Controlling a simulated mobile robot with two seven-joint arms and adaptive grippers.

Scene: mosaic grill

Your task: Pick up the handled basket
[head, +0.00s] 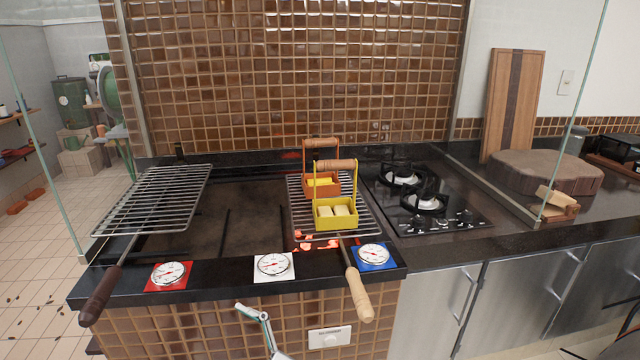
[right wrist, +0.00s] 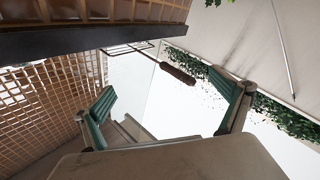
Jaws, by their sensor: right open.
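Two handled baskets stand on the right grill rack (head: 365,222). The front one is a yellow basket (head: 336,222) holding pale blocks, with a wooden bar handle on upright arms. Close behind it is an orange basket (head: 322,187) with a brown bar handle and yellow contents; the yellow basket partly hides it. My right gripper (right wrist: 166,97) is open and empty in the right wrist view, below the counter edge. A finger, which seems to be the right gripper's, shows at the bottom of the head view, in front of the tiles and well apart from the baskets. My left gripper is out of view.
Glowing coals (head: 312,243) lie under the right rack. Its pale wooden handle (head: 357,295) juts over the counter edge. The left rack (head: 152,198) is empty; its dark handle (head: 101,297) also sticks out. Gauges line the front. A gas hob (head: 425,200) stands at right; glass panels flank the counter.

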